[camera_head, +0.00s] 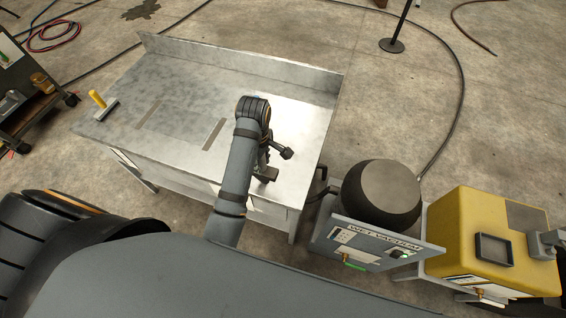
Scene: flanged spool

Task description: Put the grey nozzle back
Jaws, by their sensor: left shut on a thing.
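My left arm reaches over the metal table (190,75) and bends down near its right front part. My left gripper (266,168) is at the table's front right, mostly hidden behind my own forearm. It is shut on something. A small dark grey-green piece (268,175) shows at the fingers and may be part of the grey nozzle, but I cannot tell. A tool with a yellow upright handle and a grey crosswise head (106,110) stands on the table's left edge. My right gripper is not in view.
Two grey strips (214,134) mark the tabletop. A raised metal edge (240,64) runs along its back. A wet vacuum (381,195) with a dark drum stands right of the table, beside a yellow machine (488,235). A cart (30,95) is at far left. The tabletop's middle is clear.

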